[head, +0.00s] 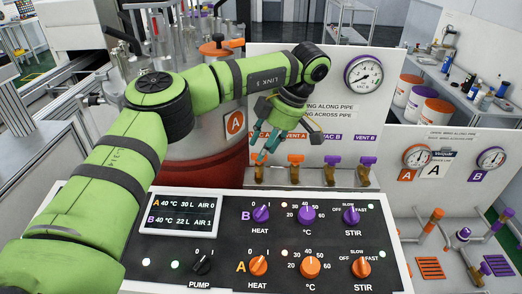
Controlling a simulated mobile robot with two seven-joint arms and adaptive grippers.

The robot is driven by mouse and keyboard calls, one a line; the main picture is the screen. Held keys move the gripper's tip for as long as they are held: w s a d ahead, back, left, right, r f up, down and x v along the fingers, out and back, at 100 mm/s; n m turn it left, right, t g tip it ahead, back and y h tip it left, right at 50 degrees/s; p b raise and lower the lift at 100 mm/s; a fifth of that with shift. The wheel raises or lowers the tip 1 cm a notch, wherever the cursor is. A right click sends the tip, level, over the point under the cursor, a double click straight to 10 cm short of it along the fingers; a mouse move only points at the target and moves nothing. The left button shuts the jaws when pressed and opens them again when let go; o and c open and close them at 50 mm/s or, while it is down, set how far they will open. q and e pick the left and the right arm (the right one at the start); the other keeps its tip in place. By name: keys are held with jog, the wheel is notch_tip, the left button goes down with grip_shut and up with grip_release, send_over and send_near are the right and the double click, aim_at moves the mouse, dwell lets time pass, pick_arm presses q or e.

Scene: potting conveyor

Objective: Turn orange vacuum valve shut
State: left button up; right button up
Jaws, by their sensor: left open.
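The orange vacuum valve (259,173) is the leftmost in the row below the white panel, under the partly covered VAC A label. Its brass body shows, but my gripper hides much of its orange wing, so I cannot tell which way the wing points. My left gripper (265,154) is open, its fingers pointing down at this valve. I cannot tell whether they touch it. The orange VENT A valve (296,160) stands just to the right, its wing lying sideways. My right gripper is out of view.
Purple VAC B (328,160) and VENT B (367,160) valves continue the row to the right. A round gauge (363,75) is on the panel above. A black control console (270,240) with knobs lies in front. A dark red vessel (205,175) stands left of the valves.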

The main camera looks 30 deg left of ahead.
pick_arm(q)
jog(key=v, duration=0.9)
jog(key=shift+r, duration=0.25)
jog(key=shift+s+d, duration=0.1)
